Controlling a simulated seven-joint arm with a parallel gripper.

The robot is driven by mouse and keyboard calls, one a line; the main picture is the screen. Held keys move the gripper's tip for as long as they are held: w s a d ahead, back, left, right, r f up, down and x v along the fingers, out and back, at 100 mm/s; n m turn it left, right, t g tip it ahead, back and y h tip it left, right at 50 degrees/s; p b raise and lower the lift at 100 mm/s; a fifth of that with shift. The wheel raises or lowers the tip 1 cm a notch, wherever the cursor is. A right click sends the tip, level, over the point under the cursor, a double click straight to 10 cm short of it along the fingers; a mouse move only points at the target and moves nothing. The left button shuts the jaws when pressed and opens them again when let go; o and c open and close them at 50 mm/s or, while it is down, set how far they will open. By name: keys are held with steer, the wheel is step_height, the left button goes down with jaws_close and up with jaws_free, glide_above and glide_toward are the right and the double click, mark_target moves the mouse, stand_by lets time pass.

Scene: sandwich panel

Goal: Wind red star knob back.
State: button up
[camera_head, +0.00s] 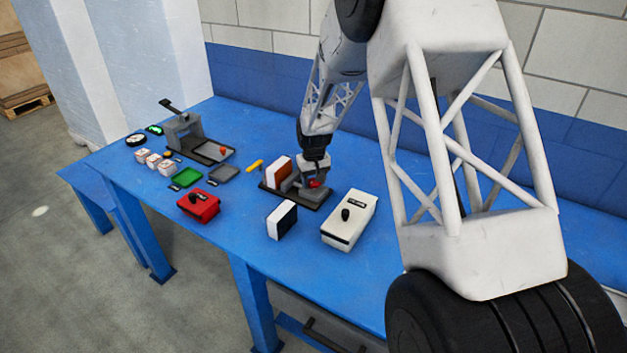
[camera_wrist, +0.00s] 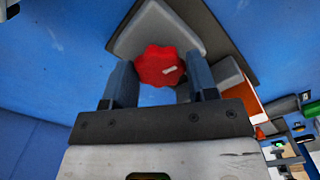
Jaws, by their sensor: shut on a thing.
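The red star knob (camera_wrist: 158,66) sits on a grey block (camera_wrist: 153,28) in the wrist view, with a small pale mark on its face. My gripper (camera_wrist: 157,80) has one finger on each side of the knob and is shut on it. In the head view my gripper (camera_head: 315,166) points down at the fixture, and a bit of the red knob (camera_head: 315,184) shows below it. The fixture stands on a dark base plate (camera_head: 312,203), with a white and brown-red block (camera_head: 279,172) at its left end.
A white box with a black knob (camera_head: 348,220) stands close to the right. A white and dark block (camera_head: 282,220) stands in front. A red box (camera_head: 198,206), a green tray (camera_head: 186,177) and a grey press (camera_head: 183,131) are to the left. The blue table's (camera_head: 330,280) front right is bare.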

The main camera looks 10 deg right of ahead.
steer(key=shift+n, duration=1.4)
steer(key=o, duration=0.9)
steer(key=shift+r, duration=0.2)
steer(key=shift+r, duration=3.75)
